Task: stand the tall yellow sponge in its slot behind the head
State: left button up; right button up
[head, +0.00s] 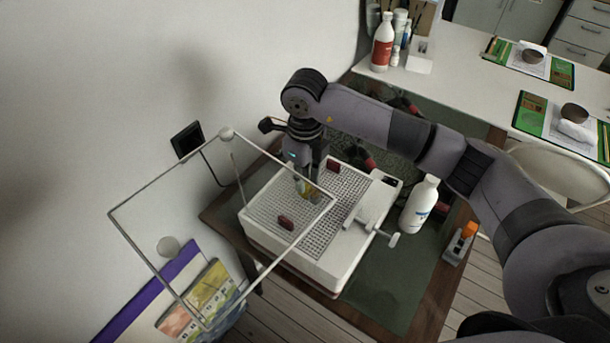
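A white box-shaped machine (318,262) with a grid top stands on a small table. A small yellow piece, which looks like the sponge (304,189), is at the left-back part of the grid, seen through a clear framed panel (226,134). My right gripper (308,176) points down over the machine with its fingertips at the yellow piece. The fingers hide part of it, and whether they grip it is too small to tell. The head and the slot cannot be made out behind the gripper. My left gripper is not in view.
Dark red blocks (286,223) lie on the grid. A white T-shaped part (370,210) lies at the machine's right side. A white bottle (420,203) and an orange-topped item (463,240) stand further right. The green mat (395,285) has free room in front.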

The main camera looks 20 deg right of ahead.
jog(key=shift+f+b, duration=0.4)
jog(key=shift+f, duration=0.05)
dwell(0.4)
jog(key=o, duration=0.8)
jog(key=shift+r, duration=0.15)
jog(key=shift+r+p, duration=1.85)
jog(key=shift+r, duration=1.5)
